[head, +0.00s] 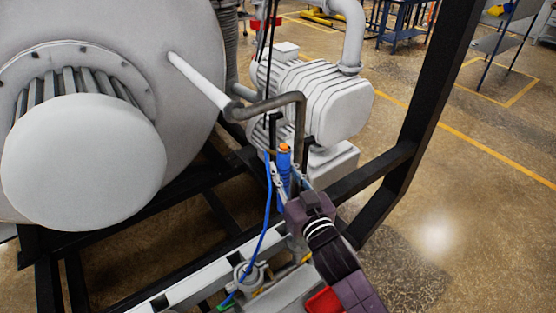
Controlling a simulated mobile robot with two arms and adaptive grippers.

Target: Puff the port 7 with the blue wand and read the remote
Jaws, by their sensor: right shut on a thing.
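The blue wand (284,166) with an orange tip stands nearly upright between the fingers of my right gripper (289,178). The gripper is shut on it. A thin blue hose (265,215) hangs to the left of the wand and runs down to the grey bench parts. The wand's tip is just below and left of a bent dark pipe (299,122) in the picture; I cannot tell how far apart they are. No number marking port 7 is readable, and I cannot make out the remote. My left gripper is not in view.
The large grey furnace vessel (190,95) with its round end cap (84,160) fills the left. A ribbed grey pump (325,98) stands behind the wand. A black frame post (428,90) rises on the right. A red box (325,301) is partly hidden beneath my right arm.

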